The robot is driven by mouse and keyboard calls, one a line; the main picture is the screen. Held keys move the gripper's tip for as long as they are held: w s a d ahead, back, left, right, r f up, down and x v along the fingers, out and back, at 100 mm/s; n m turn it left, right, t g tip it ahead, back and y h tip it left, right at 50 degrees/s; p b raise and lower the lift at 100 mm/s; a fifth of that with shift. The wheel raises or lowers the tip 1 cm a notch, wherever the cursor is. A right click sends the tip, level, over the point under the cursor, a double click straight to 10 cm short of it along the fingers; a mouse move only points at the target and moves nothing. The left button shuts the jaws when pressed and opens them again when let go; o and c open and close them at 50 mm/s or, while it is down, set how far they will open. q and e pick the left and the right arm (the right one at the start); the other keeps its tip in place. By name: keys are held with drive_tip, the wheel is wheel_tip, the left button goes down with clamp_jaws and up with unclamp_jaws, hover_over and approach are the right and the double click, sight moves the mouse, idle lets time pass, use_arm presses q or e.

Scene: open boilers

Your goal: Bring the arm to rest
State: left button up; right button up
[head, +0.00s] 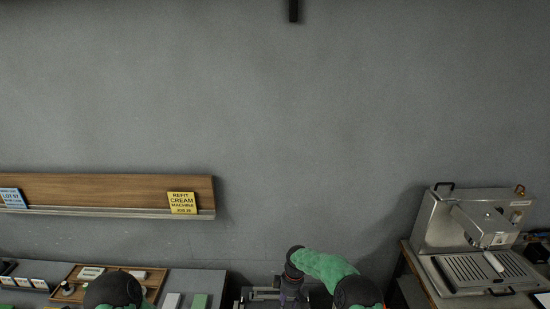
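My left arm shows only as a rounded black joint with green edges at the bottom left of the head view. Its gripper is out of the picture. My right arm comes in at the bottom, with a black joint and a green link that reaches left to a dark wrist (293,266). The wrist points down over a grey metal thing (262,294) at the bottom edge. The fingers of my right gripper cannot be made out, and whether it holds anything is hidden.
A wooden shelf (100,187) carries a yellow card (182,203) and a blue card (12,198). A wooden tray (157,284) of small parts lies on the bench at bottom left. A steel machine (450,228) stands at right. The grey wall between is bare.

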drive_tip(key=s+d+f+m+y, duration=0.15)
drive_tip(key=s+f+m, duration=0.3)
drive_tip(key=s, duration=0.45)
drive_tip(key=s+d+f+m+y, duration=0.1)
drive_tip(key=s+d+f+m, duration=0.2)
drive_tip(key=s+f, duration=0.5)
drive_tip(key=s+d+r+m, duration=0.15)
drive_tip(key=s+m, duration=0.25)
drive_tip(key=s, duration=0.7)
drive_tip(key=s+d+r+m, duration=0.1)
drive_tip(key=s+r+m, duration=0.25)
drive_tip(key=s, duration=0.85)
wheel_tip(320, 180, down, 23)
drive_tip(key=w+a+t+b, duration=0.1)
drive_tip(key=w+b, duration=0.1)
drive_tip(key=b, duration=2.1)
drive_tip(key=shift+w+a+r+n, duration=0.15)
drive_tip(key=shift+a+n, duration=0.05)
drive_tip(key=shift+n, duration=0.2)
